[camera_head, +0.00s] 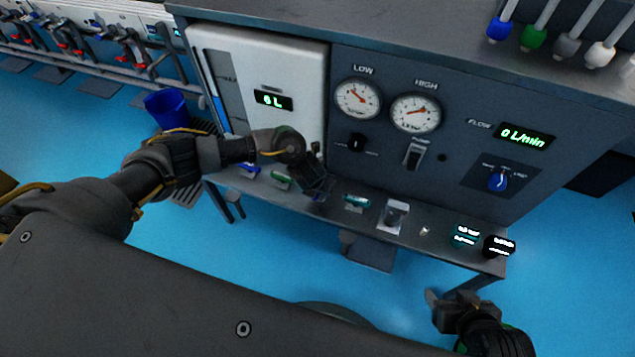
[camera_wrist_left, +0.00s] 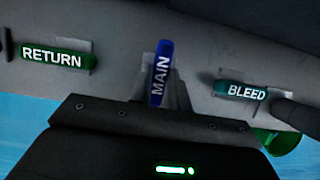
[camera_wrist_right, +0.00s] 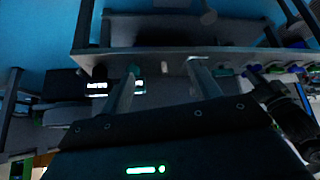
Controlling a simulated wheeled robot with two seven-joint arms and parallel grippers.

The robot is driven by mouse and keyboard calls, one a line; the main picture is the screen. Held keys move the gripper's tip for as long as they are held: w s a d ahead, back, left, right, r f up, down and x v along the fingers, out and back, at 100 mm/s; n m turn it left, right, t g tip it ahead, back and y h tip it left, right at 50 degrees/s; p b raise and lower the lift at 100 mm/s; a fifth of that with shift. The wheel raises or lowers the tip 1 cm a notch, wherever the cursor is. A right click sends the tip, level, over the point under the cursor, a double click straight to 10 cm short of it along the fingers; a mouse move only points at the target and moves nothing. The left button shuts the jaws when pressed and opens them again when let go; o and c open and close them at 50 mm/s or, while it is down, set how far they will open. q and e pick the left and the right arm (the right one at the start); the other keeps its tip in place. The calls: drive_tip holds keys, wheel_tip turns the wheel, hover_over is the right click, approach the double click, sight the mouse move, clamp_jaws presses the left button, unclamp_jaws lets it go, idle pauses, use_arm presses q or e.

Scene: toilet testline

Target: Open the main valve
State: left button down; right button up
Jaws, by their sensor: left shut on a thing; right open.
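The main valve is a blue handle lettered MAIN (camera_wrist_left: 159,73). In the left wrist view it stands upright, crosswise to its neighbours. My left gripper (camera_head: 318,190) is at the console's front ledge and shut on this handle; its fingertips show low in the left wrist view (camera_wrist_left: 162,98). In the head view the gripper hides the handle. A green RETURN handle (camera_wrist_left: 55,57) and a teal BLEED handle (camera_wrist_left: 241,91) lie roughly level on either side. My right gripper (camera_head: 460,303) is open and empty, in front of and below the ledge's right end.
The console has a LOW gauge (camera_head: 358,98), a HIGH gauge (camera_head: 415,112), a 0 L display (camera_head: 273,99) and a flow display at 0 L/min (camera_head: 525,137). A pump switch (camera_head: 414,154) and a blue knob (camera_head: 497,181) are on its face. A blue bin (camera_head: 170,109) stands left.

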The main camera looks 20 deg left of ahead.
use_arm(q)
drive_tip(key=shift+w+a+n, duration=0.1)
drive_tip(key=shift+w+n, duration=0.05)
drive_tip(key=shift+n, duration=0.15)
use_arm(e)
drive_tip(key=shift+s+d+f+g, duration=0.3)
drive_tip(key=shift+s+d+g, duration=0.15)
drive_tip(key=shift+s, duration=0.25)
use_arm(q)
drive_tip(key=shift+r, duration=0.1)
drive_tip(key=c, duration=1.3)
unclamp_jaws()
